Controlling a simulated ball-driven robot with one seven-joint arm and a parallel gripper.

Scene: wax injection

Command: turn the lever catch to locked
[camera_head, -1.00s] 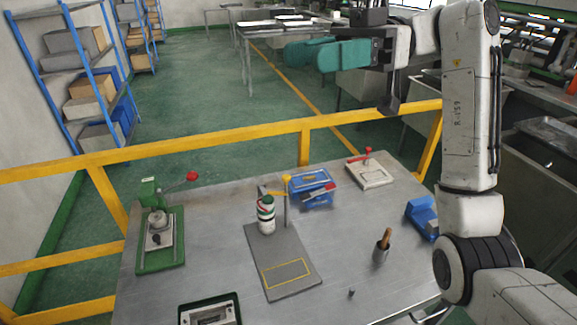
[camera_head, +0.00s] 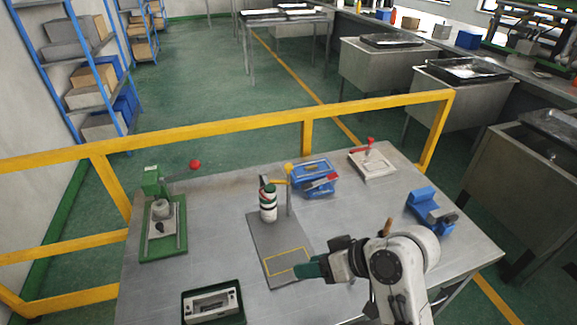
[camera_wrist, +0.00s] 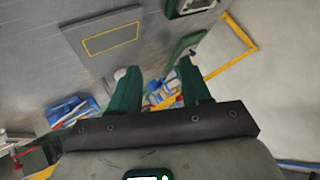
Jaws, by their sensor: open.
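A lever with a red knob (camera_head: 195,164) rises from a green-based press (camera_head: 163,240) at the table's left. A second red-handled lever (camera_head: 370,142) stands on a pale plate (camera_head: 374,166) at the back right. I cannot tell which one is the lever catch, nor whether it is locked. My gripper (camera_head: 308,268) has green fingers and points left near the front end of the grey mat, away from both levers. In the wrist view its fingers (camera_wrist: 160,70) are apart with nothing held between them.
On the grey mat (camera_head: 262,239) stand a striped stack (camera_head: 268,205) and a post. A blue box (camera_head: 314,173) is behind. A blue fixture (camera_head: 428,207) is at right, a green tray (camera_head: 212,304) at front left. A yellow rail (camera_head: 230,126) runs behind the table.

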